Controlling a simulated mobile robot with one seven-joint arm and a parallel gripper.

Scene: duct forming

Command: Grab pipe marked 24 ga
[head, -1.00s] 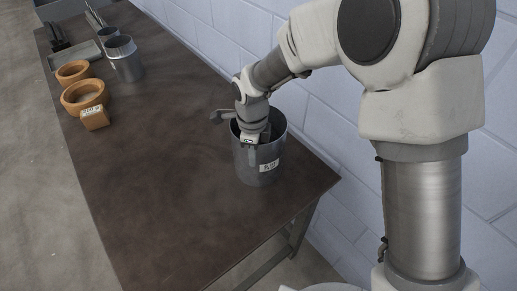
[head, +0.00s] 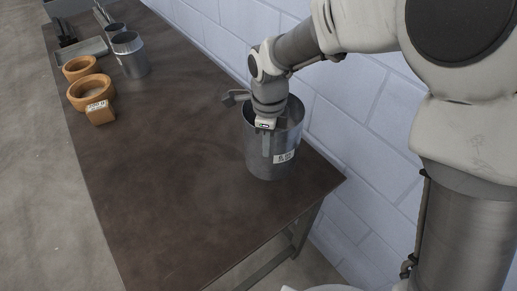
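A grey metal pipe (head: 258,165) stands upright near the right front corner of the brown table (head: 190,190). It has a white label (head: 284,157) on its side, whose print is too small to read surely. My gripper (head: 266,140) is over the pipe's left near rim, with the fingers reaching down at its wall. I cannot tell whether the fingers are closed on the wall. Smaller metal pipes (head: 132,58) stand at the far end of the table, with no readable mark.
Two wooden rings (head: 88,92) and a wooden block with a label (head: 100,113) lie along the left edge. A grey tray (head: 80,52) and dark tools (head: 64,36) are at the far end. A block wall (head: 350,110) runs along the right. The table's middle is clear.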

